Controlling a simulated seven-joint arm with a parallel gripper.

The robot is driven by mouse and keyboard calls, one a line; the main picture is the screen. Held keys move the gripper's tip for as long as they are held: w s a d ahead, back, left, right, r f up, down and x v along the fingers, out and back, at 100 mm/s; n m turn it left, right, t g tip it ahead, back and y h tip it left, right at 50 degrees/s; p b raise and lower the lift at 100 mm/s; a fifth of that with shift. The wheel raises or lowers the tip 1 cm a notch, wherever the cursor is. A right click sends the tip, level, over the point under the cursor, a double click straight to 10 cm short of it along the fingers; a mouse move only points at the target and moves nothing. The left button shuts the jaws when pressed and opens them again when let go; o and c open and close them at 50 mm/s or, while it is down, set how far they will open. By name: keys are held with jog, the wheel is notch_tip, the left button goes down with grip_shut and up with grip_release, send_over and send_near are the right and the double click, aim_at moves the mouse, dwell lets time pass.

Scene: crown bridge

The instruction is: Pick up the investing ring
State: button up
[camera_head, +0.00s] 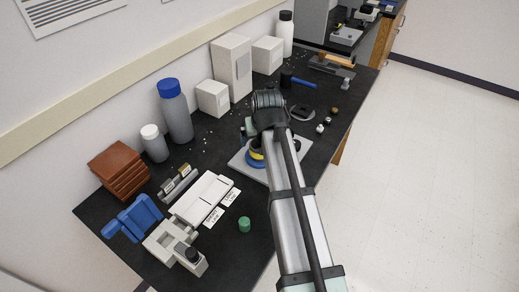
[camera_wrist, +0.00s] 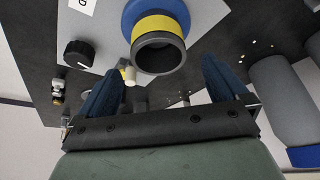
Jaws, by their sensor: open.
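What looks like the investing ring is a dark grey, open-topped cylinder (camera_wrist: 158,54) with a yellow band and a wide blue base, on a light grey plate (camera_wrist: 208,14). In the head view its yellow and blue parts (camera_head: 257,156) show, partly hidden by my arm. My gripper (camera_wrist: 160,66) is open, with its two dark blue fingers on either side of the ring's near end in the wrist view. Nothing is held between them. I cannot tell whether the fingers touch the ring or how far off it is.
A black knob (camera_wrist: 79,53) sits on the plate's left part. Bottles, including a blue-capped one (camera_head: 175,112), and white boxes (camera_head: 231,66) line the wall. Small jars (camera_head: 323,125) stand right of my arm.

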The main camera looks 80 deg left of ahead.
jog(key=shift+x, duration=3.15)
jog(key=shift+d+f, duration=0.1)
jog(key=shift+d, duration=0.15)
jog(key=c, duration=1.1)
